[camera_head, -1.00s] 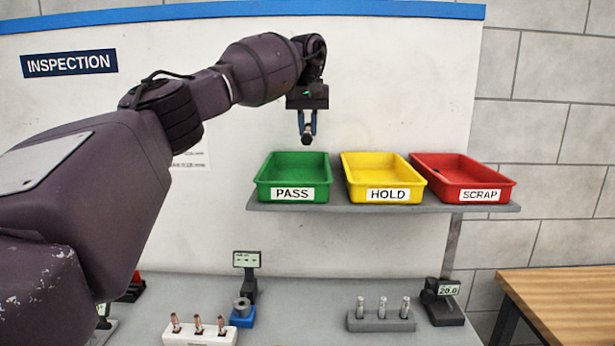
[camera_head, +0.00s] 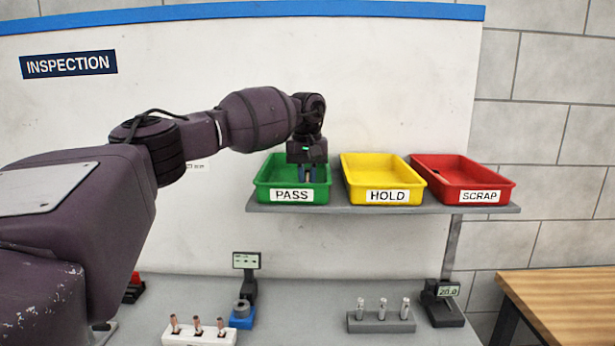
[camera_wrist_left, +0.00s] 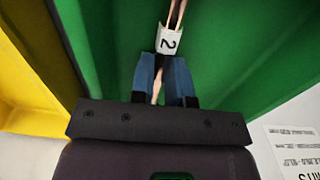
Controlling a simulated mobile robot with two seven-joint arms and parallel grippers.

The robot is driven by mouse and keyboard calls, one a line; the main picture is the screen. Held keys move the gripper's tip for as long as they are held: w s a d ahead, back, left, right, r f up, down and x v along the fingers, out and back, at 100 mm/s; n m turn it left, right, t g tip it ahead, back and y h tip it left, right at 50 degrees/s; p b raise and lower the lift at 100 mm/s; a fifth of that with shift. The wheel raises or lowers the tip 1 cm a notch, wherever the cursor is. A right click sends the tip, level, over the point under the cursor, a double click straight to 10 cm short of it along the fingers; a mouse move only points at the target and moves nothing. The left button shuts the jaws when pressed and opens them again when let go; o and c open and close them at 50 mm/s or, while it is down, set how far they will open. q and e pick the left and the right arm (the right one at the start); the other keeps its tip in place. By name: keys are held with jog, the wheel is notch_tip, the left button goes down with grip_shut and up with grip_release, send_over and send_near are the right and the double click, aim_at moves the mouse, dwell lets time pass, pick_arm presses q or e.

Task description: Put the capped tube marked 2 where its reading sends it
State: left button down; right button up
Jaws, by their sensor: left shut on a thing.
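My left gripper (camera_head: 308,173) reaches down into the green PASS bin (camera_head: 270,190) on the shelf. In the left wrist view my gripper (camera_wrist_left: 165,75) is shut on the capped tube (camera_wrist_left: 175,18), a thin copper tube with a white label marked 2 (camera_wrist_left: 169,41). The green bin's inside fills the space around the tube; I cannot tell whether the tube touches the floor. In the head view the tube is hidden by the gripper and the bin's front. The yellow HOLD bin (camera_head: 378,170) and red SCRAP bin (camera_head: 458,170) stand to the right. My right gripper is out of view.
The grey shelf (camera_head: 235,206) carries the bins.

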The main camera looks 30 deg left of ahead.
aim_at(307, 180)
pick_arm(q)
jog(key=c, duration=1.1)
grip_release()
notch_tip(307, 180, up, 12)
jog(key=shift+s, duration=0.1)
